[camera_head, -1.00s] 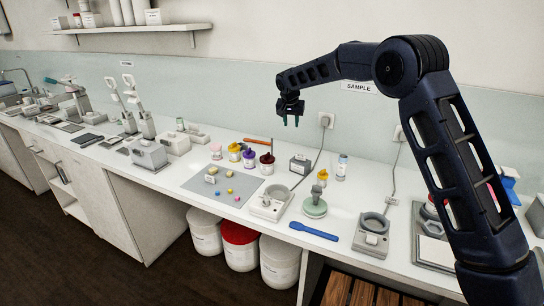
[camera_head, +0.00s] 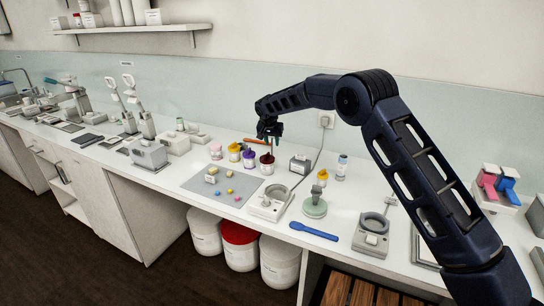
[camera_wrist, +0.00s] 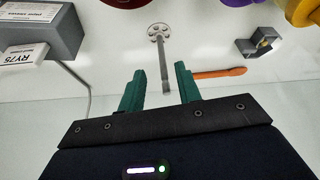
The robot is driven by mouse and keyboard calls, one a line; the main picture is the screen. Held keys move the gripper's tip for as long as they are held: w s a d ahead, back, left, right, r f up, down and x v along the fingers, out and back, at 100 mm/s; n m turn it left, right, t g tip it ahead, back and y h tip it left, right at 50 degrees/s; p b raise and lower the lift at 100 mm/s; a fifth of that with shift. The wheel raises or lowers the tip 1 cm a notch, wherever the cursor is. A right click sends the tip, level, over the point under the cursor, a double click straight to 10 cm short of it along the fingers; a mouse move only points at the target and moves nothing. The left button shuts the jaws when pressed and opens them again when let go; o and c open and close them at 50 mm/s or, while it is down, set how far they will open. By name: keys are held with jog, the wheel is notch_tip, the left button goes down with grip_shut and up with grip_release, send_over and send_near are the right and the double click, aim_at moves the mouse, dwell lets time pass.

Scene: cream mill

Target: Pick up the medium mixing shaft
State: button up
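A metal mixing shaft (camera_wrist: 163,62) with a round perforated disc at one end shows in the wrist view. I cannot tell the height between fingers and shaft, or the shaft's size class. In the head view my gripper (camera_head: 270,138) hangs over the back of the counter, behind the jars.
An orange spatula (camera_wrist: 219,72) lies right of the fingers. A grey labelled box (camera_wrist: 45,35) and a small grey holder (camera_wrist: 262,46) flank the shaft. Red (camera_head: 267,164), purple (camera_head: 248,158) and yellow (camera_head: 234,152) jars stand close by. A blue spatula (camera_head: 313,231) lies at the front edge.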

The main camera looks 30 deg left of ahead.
aim_at(272, 145)
jog(key=shift+a+x, duration=0.1)
jog(key=shift+x, duration=1.1)
jog(key=shift+a+x, duration=0.15)
jog(key=shift+x, duration=1.05)
jog(key=shift+c, duration=0.4)
grip_shut()
